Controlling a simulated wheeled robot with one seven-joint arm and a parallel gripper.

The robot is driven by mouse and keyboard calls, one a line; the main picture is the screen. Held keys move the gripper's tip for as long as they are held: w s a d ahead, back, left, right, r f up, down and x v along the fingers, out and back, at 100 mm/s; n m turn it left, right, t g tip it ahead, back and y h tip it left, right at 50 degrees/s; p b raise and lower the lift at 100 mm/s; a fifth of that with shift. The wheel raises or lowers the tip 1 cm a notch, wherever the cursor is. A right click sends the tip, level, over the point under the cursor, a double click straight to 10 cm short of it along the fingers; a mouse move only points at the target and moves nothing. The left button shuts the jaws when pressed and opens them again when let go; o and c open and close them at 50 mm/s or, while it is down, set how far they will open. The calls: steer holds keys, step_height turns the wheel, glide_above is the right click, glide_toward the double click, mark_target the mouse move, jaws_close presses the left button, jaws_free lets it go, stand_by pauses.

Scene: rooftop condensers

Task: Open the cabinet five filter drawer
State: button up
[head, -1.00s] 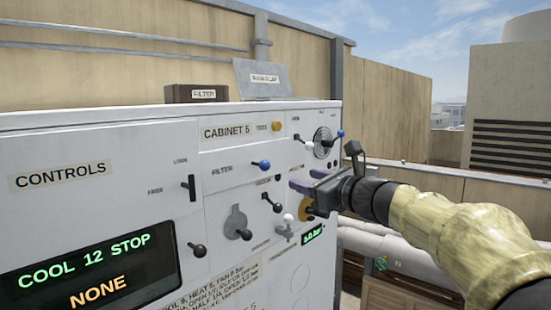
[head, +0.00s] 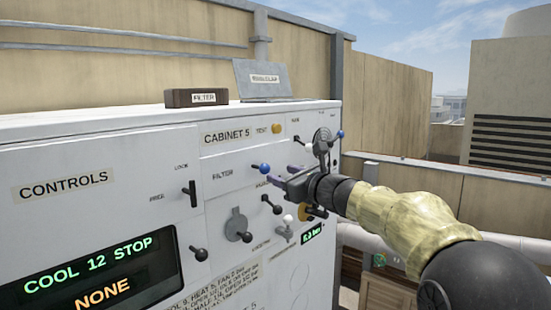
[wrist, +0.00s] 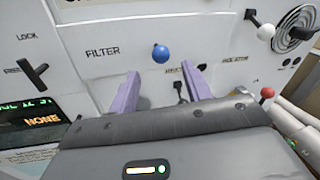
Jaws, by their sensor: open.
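The filter drawer front (head: 226,172) is a white panel labelled FILTER on cabinet five, with a blue ball knob (head: 264,168) at its right. The knob also shows in the wrist view (wrist: 160,53), ahead of and between the lines of my two purple fingers. My gripper (head: 272,182) is open and empty, just right of and slightly below the knob. In the wrist view the fingertips (wrist: 165,75) stand apart, and I cannot tell whether either touches the panel. The drawer front appears flush with the cabinet face.
A LOCK/FREE lever (head: 190,194) is left of the drawer. Pipes run at the right.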

mark_target(267, 169)
steer(key=p+x, duration=0.4)
steer(key=x, duration=0.5)
jaws_close()
